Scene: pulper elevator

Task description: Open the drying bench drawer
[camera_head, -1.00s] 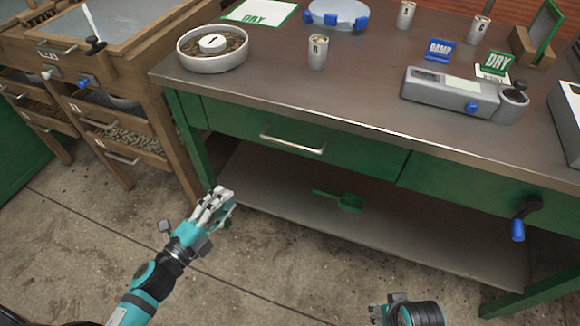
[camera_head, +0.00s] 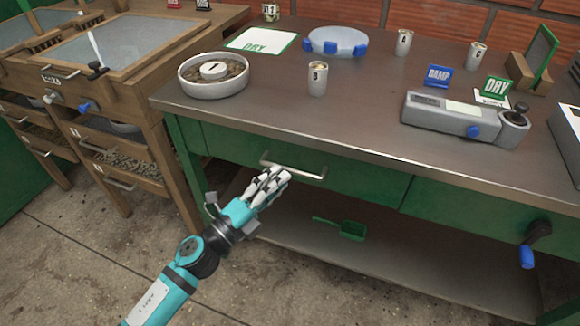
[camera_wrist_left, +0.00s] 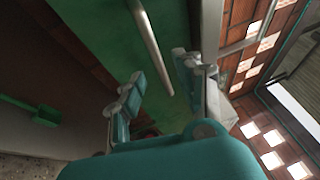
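The green drawer (camera_head: 365,178) of the bench looks shut, its front in line with the bench frame. Its pale bar handle (camera_head: 312,175) runs across the front. My left gripper (camera_head: 277,176) is just in front of and below the handle's left part, partly overlapping it in the head view. In the left wrist view the fingers of my left gripper (camera_wrist_left: 158,85) are spread apart. The handle (camera_wrist_left: 150,48) points toward the gap between them, with no clear contact visible. My right gripper is not in view.
The bench top (camera_head: 330,110) above the drawer carries a round pan of beans (camera_head: 213,90), cups and a grey meter (camera_head: 450,115). A crank with a blue grip (camera_head: 527,257) sticks out at the right. A green scoop (camera_head: 352,230) lies on the lower shelf. Wooden drying racks (camera_head: 130,90) stand at left.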

